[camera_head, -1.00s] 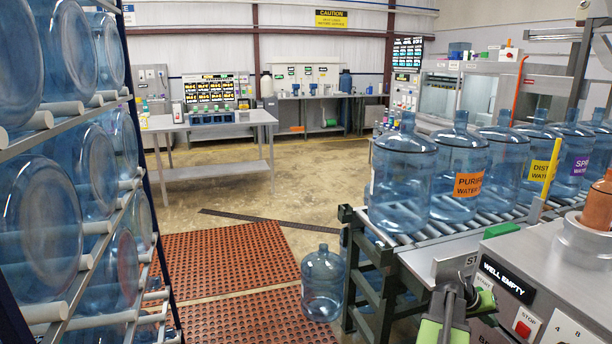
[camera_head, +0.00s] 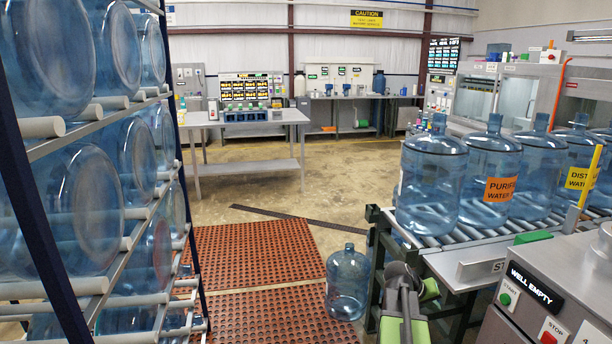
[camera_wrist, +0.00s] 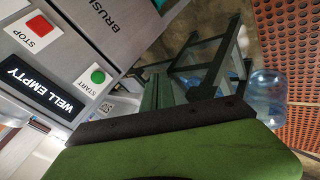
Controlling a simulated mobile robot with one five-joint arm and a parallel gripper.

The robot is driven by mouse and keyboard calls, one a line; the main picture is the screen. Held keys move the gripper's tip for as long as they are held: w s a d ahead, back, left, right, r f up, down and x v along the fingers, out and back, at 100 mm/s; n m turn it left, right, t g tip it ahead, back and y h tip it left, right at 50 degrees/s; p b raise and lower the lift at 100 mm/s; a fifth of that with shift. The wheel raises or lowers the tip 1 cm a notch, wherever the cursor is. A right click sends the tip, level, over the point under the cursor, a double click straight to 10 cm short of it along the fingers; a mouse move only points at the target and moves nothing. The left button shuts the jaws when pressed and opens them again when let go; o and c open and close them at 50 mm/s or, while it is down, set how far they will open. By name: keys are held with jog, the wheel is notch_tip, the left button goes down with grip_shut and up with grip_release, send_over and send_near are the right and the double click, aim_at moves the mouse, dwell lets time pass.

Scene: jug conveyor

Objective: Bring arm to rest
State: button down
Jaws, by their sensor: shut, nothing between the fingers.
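My arm rises from the bottom of the head view, in front of the conveyor's near end. My gripper (camera_head: 428,290), with green parts, is at its end, small and partly hidden by the grey arm parts. In the wrist view a broad green gripper part with a black edge (camera_wrist: 160,125) fills the bottom. The gripper is shut and nothing shows in it. It is apart from the jugs.
Blue jugs (camera_head: 432,185) line the roller conveyor (camera_head: 440,245) at right. The "WELL EMPTY" machine (camera_head: 560,275) stands at front right. A jug rack (camera_head: 25,170) is close at left.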

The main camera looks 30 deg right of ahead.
jog(key=w+a+f+n+t+y, duration=0.1)
jog(key=w+a, duration=0.4)
jog(key=a, duration=0.4)
jog(key=w+a+f+n+t+y, duration=0.15)
jog(key=w+a, duration=0.25)
jog(key=a, duration=0.5)
jog(key=w+a+f+n+y, duration=0.1)
jog(key=w+a+n, duration=0.1)
jog(key=w+a, duration=0.5)
jog(key=s+a+f+n+g+y, duration=0.1)
jog(key=s+a+f+y, duration=0.2)
jog(key=a, duration=1.1)
jog(key=s+a+n+g+y, duration=0.15)
jog(key=s+a, duration=0.25)
jog(key=a, duration=1)
notch_tip(320, 180, up, 13)
jog(key=p, duration=1.3)
jog(key=shift+s+r+t+y, duration=0.2)
jog(key=shift+s+t+y, duration=0.1)
jog(key=shift+y, duration=0.1)
jog(key=shift+d, duration=0.15)
